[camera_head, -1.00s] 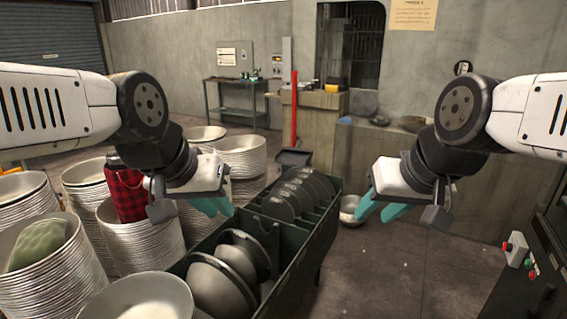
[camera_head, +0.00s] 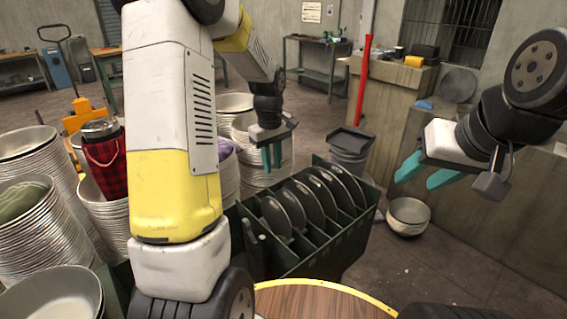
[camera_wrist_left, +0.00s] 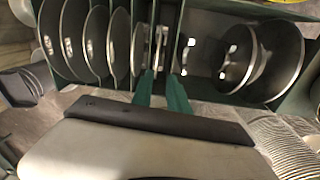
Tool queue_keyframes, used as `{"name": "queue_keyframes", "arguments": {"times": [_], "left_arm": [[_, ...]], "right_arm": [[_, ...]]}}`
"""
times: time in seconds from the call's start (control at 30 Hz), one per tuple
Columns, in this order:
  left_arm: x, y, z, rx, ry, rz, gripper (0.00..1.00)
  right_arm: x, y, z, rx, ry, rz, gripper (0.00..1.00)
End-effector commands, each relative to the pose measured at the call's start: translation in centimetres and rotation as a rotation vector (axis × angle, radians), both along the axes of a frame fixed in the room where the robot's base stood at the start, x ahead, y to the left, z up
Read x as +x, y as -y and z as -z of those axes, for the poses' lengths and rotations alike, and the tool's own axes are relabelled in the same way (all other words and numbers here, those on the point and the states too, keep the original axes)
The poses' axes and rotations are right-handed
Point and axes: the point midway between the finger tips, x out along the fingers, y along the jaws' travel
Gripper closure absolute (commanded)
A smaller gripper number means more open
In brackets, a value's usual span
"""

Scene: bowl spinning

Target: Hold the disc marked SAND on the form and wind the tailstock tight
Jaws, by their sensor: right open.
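Several dark discs (camera_head: 308,202) stand upright in slots of a dark green rack (camera_head: 335,238); they also show in the left wrist view (camera_wrist_left: 95,42). No SAND marking is legible on any of them. My left gripper (camera_head: 272,158) hangs beyond the rack with its teal fingers pointing down. In the left wrist view its fingers (camera_wrist_left: 162,76) are apart and empty, in front of the rack's middle slots. My right gripper (camera_head: 416,173) is open and empty, right of the rack. I cannot make out the form or the tailstock.
Stacks of pale bowls (camera_head: 35,225) crowd the left. A round wooden surface with a yellow rim (camera_head: 322,302) is at the bottom. A bowl (camera_head: 408,215) sits on the floor to the right. A red post (camera_head: 363,80) and a bucket (camera_head: 349,150) stand behind the rack.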

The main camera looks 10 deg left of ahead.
Motion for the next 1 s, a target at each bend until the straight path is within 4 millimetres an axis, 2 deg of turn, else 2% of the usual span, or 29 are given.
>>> {"name": "queue_keyframes", "arguments": {"times": [0.03, 0.13, 0.47, 1.0], "left_arm": [[0.7, -0.2, 1.6, 0.003, -0.024, -0.032, 0.8], [1.5, -0.3, 3.5, 0.007, -0.049, -0.081, 0.8], [1.9, -0.4, 6.2, 0.011, -0.065, -0.111, 0.8], [1.9, -0.3, 12.0, 0.011, -0.064, -0.107, 0.8]], "right_arm": [[0.0, 0.0, 0.0, 0.0, 0.0, 0.0, 0.55], [0.0, 0.0, 0.0, 0.0, 0.0, 0.0, 0.55], [0.0, 0.0, 0.0, 0.0, 0.0, 0.0, 0.55], [0.0, 0.0, 0.0, 0.0, 0.0, 0.0, 0.55]]}}
